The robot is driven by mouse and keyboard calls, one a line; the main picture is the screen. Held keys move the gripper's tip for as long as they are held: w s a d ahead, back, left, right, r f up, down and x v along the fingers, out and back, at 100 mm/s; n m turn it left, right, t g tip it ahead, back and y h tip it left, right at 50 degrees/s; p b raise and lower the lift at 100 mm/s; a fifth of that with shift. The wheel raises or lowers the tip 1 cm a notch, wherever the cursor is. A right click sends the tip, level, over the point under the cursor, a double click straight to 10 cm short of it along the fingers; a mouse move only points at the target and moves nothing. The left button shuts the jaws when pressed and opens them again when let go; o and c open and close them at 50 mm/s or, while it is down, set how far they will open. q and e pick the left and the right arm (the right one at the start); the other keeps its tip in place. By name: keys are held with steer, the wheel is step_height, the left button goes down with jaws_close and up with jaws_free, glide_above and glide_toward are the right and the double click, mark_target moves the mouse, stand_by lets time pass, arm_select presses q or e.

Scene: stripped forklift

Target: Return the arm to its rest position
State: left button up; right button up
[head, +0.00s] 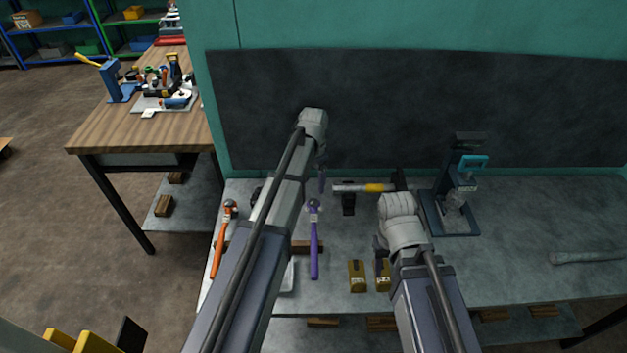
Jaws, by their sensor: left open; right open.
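My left arm reaches up over the grey workbench (520,205), and its wrist bends down at the far end. My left gripper (322,182) is mostly hidden behind the arm; it hangs near the head of a purple-handled hammer (314,245). Nothing shows in it. My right arm is bent lower over the bench. My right gripper (381,250) shows as a dark part beside the wrist, above the brass-coloured blocks (357,276). It is open, and I see nothing held in it.
An orange-handled hammer (221,238) lies at the bench's left. A wooden table (110,130) with tools is at left.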

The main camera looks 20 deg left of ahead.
arm_select(q)
steer(key=shift+s, duration=0.1)
steer(key=s+d, duration=0.4)
steer(key=s, duration=0.4)
steer(key=s+d+n, duration=0.1)
steer(key=s+d, duration=0.4)
steer(key=s, duration=0.2)
steer(key=s+d+n+y, duration=0.1)
steer(key=s+d, duration=0.3)
steer(key=s, duration=0.4)
steer(key=shift+s+d, duration=0.15)
steer(key=shift+s, duration=0.2)
